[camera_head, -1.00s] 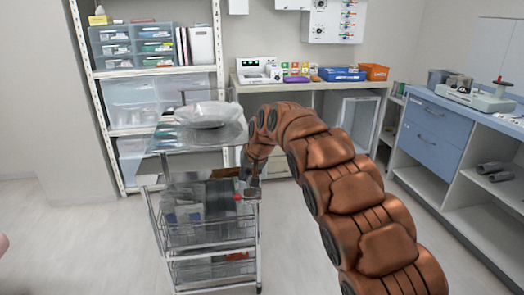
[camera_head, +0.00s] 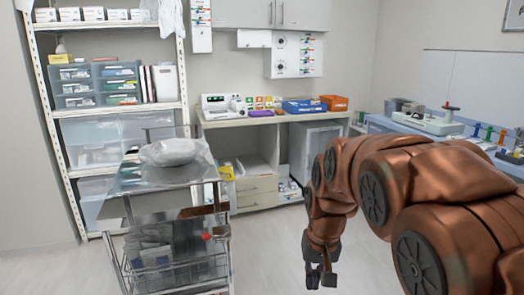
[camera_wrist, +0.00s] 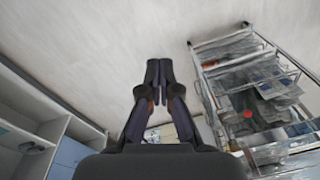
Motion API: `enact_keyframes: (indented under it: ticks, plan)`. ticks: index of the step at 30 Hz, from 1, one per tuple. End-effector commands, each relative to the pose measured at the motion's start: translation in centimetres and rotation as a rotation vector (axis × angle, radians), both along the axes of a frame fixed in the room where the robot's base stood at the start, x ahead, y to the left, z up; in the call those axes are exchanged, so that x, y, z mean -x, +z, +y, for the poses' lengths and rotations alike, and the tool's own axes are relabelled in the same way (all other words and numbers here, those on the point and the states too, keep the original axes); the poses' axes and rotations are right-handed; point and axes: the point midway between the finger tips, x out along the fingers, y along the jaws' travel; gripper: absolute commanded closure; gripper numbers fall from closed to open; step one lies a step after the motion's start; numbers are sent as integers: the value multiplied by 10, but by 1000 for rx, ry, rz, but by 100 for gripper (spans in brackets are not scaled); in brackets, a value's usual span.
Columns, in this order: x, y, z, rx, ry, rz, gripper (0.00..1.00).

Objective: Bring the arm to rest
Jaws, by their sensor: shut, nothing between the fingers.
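My copper-coloured arm comes in from the right of the head view and bends down at its end. My gripper (camera_head: 320,274) hangs at the lower middle of that view, pointing down, to the right of the trolley and apart from it. In the wrist view my gripper (camera_wrist: 158,68) has its dark fingers together over bare floor. It is shut with nothing between the fingers.
A metal trolley (camera_head: 172,187) with a bagged white item on top and wire baskets stands left of my gripper. It also shows in the wrist view (camera_wrist: 206,60). Shelves (camera_head: 105,108), a back counter (camera_head: 262,118) and a blue-fronted counter stand around. Floor (camera_head: 270,245) is clear between.

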Motion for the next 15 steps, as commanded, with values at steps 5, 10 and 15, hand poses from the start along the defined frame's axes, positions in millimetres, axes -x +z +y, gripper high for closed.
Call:
enact_keyframes:
  ticks: [5,10,15]
  plan:
    - [70,-8,-26,17,-17,76,100]
    - [137,-20,-45,31,-15,152,100]
    - [194,-32,-56,43,-7,218,100]
